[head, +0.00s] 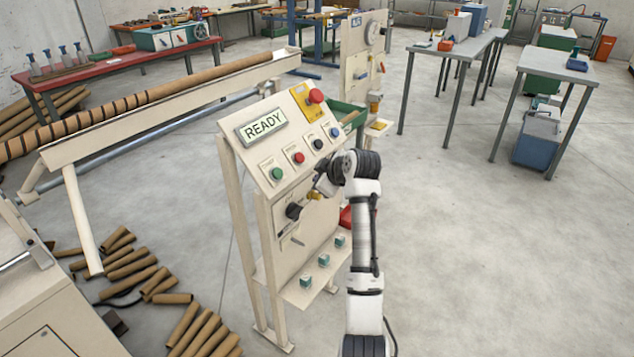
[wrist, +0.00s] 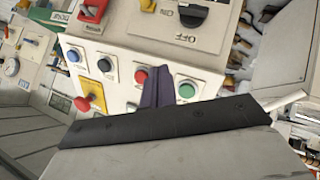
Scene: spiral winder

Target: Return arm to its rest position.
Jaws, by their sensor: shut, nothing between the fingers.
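My arm (head: 364,245) reaches up from the bottom of the head view to the front of the cream control panel (head: 243,155). My gripper (wrist: 158,87) is shut and empty; its dark fingers show between the red button (wrist: 141,77) and the green button (wrist: 187,89) in the wrist view. Whether the fingertips touch the panel cannot be told. In the head view the display (head: 264,125) reads READY, and the gripper itself is partly hidden by my wrist. The black rotary switch (head: 293,211) sits below the buttons, with OFF lettering in the wrist view.
A red emergency button (head: 315,96) is at the panel's top. A long cardboard tube (head: 180,86) lies along the winder beam at left. Cut tubes (head: 140,270) litter the floor. Grey tables (head: 455,50) stand at the back right. The floor right of my arm is clear.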

